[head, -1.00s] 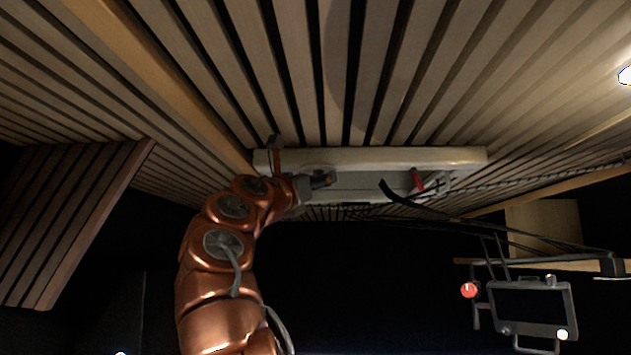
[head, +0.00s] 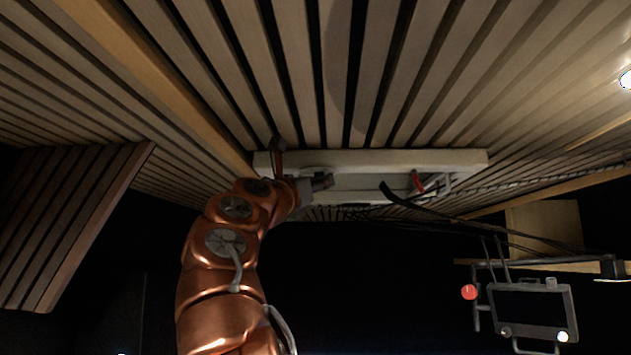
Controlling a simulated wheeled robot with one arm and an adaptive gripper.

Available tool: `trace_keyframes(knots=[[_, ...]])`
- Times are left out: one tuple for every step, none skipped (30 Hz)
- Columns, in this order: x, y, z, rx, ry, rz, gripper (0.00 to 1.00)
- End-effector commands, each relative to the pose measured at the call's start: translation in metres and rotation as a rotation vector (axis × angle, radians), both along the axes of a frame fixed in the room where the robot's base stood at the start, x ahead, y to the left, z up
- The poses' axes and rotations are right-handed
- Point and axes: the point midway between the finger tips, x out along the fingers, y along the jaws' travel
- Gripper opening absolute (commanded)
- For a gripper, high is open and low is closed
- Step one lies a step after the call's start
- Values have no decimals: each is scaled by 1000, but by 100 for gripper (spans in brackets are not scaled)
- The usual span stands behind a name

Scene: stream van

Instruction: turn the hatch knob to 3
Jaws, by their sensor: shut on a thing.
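The ceiling hatch shows as a long white frame (head: 420,161) set in the slatted ceiling. My gripper (head: 322,181) is up at the left part of the frame, at the end of my copper arm. It is shut on a small dark piece at the hatch, which I take to be the hatch knob; the jaws mostly hide it. I cannot read any number or the knob's setting. A red handle-like part (head: 417,182) sits inside the frame to the right, apart from my gripper.
Dark cables (head: 450,215) hang from the hatch's right side toward the right. A monitor in a metal cage (head: 533,308) with a red ball (head: 468,292) is at lower right. A slatted panel (head: 75,215) hangs at left. The space below the hatch is dark.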

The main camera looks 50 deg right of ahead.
Motion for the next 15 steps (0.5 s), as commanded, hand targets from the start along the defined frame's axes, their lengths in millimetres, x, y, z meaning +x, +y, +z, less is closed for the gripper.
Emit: trace_keyframes(knots=[[-1,0,1,3,2,5,5],[-2,0,1,3,1,9,5],[-2,0,1,3,0,17,5],[-2,0,1,4,0,22,5],[-2,-1,0,5,2,28,5],[-1,-1,0,5,3,36,5],[-1,-1,0,5,2,43,5],[-2,-1,0,4,2,49,5],[-2,0,1,3,1,57,5],[-3,0,1,3,-1,62,5],[-3,0,1,3,-1,68,5],[-3,-1,1,4,1,76,5],[-3,-1,0,4,1,82,5],[-2,-1,0,4,1,89,5],[-2,-1,0,3,0,99,5]])
